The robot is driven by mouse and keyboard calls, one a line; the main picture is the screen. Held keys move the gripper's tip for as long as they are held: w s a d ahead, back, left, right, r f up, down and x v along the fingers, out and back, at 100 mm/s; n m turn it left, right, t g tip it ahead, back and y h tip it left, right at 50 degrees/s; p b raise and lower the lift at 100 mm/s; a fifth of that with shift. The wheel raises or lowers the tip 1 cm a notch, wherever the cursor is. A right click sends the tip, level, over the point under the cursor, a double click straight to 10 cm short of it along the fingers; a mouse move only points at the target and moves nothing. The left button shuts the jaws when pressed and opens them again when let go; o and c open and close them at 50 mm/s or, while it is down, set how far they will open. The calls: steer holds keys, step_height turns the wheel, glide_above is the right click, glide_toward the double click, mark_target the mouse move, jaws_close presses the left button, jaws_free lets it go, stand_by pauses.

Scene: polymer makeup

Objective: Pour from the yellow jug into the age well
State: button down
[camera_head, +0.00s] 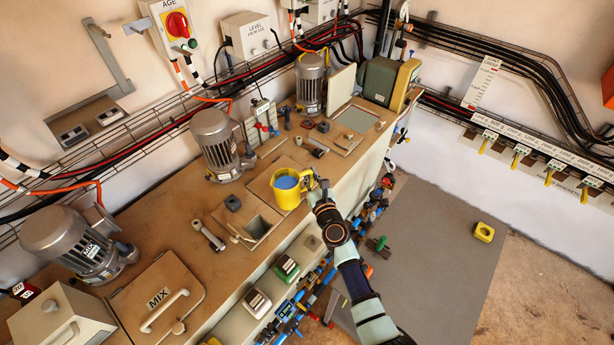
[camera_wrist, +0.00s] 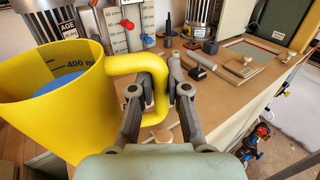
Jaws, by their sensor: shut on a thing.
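The yellow jug (camera_head: 287,192) holds blue liquid and is close to upright. It fills the left of the wrist view (camera_wrist: 50,115), where a "400 ml" mark shows inside its wall. My gripper (camera_head: 322,187) is shut on the jug's handle, with one finger on each side of it in the wrist view (camera_wrist: 158,90). An open square well (camera_head: 262,224) lies in the bench top, just below and left of the jug in the head view. The motor behind the jug (camera_head: 217,140) bears an AGE label in the wrist view (camera_wrist: 69,29), so this looks like the age well.
A wrench-like tool (camera_head: 207,235) and a small dark block (camera_head: 233,202) lie left of the well. The closed MIX lid (camera_head: 158,295) is further left. Another motor (camera_head: 310,80) and a grey-filled hatch (camera_head: 356,119) are at the right. Pipes and valves line the bench front.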

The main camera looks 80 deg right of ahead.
mark_target(298, 178)
steer(key=f+b, duration=0.1)
steer(key=f+n+b, duration=0.1)
steer(key=w+f+b, duration=0.1)
steer(key=shift+a+b, duration=0.35)
steer(key=shift+r+n, duration=0.1)
steer(key=shift+n, duration=0.3)
steer(key=w+r+n+p, duration=0.1)
steer(key=a+r+n+p, duration=0.1)
steer(key=r, duration=0.1)
steer(key=w+r+n+p, duration=0.1)
steer(key=shift+w+a+r+t+h, duration=0.3)
steer(key=shift+w+a+t+h, duration=0.05)
steer(key=shift+a+t+h, duration=0.05)
steer(key=shift+n, duration=0.5)
steer(key=shift+w+a+r, duration=0.15)
steer(key=shift+w+a, duration=0.05)
steer(key=shift+w, duration=0.05)
steer(key=shift+w+a+r+n+b, duration=0.15)
steer(key=shift+w+r+n+b, duration=0.1)
steer(key=shift+n, duration=0.4)
steer(key=shift+w+a+r+n+b, duration=0.1)
steer(key=shift+r+n+b, duration=0.15)
steer(key=shift+n, duration=0.4)
steer(key=shift+w+a+n+t, duration=0.25)
steer(key=shift+n+t, duration=0.15)
steer(key=shift+n, duration=0.2)
steer(key=shift+w+r+n, duration=0.15)
steer(key=shift+w+n, duration=0.05)
steer(key=shift+n, duration=0.2)
